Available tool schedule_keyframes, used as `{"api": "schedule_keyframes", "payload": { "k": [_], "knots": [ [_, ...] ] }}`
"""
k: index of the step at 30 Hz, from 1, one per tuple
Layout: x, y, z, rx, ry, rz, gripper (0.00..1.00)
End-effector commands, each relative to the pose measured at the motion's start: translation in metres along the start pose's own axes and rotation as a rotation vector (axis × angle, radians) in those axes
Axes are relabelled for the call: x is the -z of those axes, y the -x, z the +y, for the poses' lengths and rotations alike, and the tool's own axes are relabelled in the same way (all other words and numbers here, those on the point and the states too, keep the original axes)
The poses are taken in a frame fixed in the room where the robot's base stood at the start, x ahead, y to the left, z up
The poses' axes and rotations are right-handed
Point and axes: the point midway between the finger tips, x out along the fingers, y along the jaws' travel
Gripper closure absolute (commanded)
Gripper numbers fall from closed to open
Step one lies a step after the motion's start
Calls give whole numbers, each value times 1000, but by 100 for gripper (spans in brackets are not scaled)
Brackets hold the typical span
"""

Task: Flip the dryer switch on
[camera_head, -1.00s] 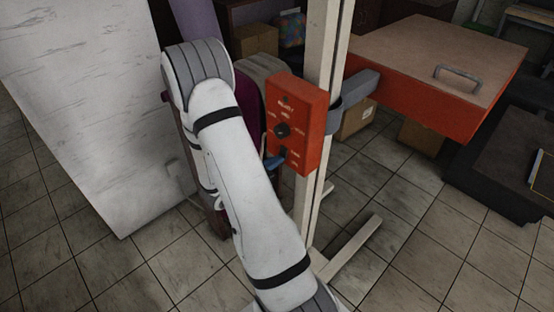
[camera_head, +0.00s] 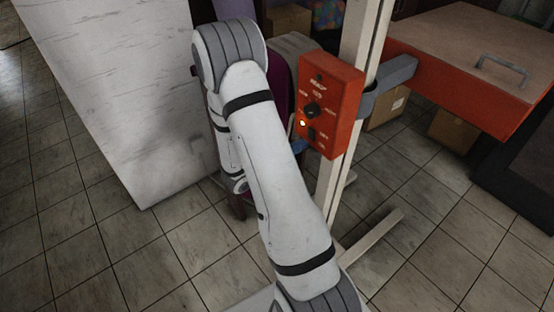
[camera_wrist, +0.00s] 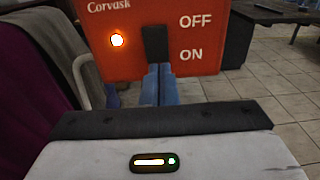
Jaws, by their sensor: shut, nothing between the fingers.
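The dryer's orange-red control box (camera_head: 331,100) is fixed to a pale upright post. It carries a black knob (camera_head: 312,110), a glowing orange lamp (camera_head: 302,123) and a small dark switch (camera_head: 311,134). In the wrist view the lit lamp (camera_wrist: 117,40) is left of the black switch (camera_wrist: 155,42), with OFF and ON printed to the switch's right. My gripper (camera_wrist: 160,72) has its blue fingers together and empty, just below the switch in that view; I cannot tell whether they touch. The head view hides most of the gripper behind my arm.
A red flat unit with a handle (camera_head: 503,68) stands at the right, joined to the post by a grey bracket (camera_head: 390,80). A large white panel (camera_head: 120,90) stands at the left. Cardboard boxes (camera_head: 387,110) sit behind. Tiled floor is open in front.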

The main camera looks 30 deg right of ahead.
Motion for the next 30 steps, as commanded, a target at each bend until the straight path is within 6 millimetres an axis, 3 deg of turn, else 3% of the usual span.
{"api": "schedule_keyframes", "payload": {
  "k": [9,15,21,30],
  "knots": [
    [15,72,3,-10,1,-1,100],
    [19,102,2,-5,0,0,100],
    [21,116,2,-1,1,-1,100],
    [21,117,1,1,1,-1,100]
  ]
}}
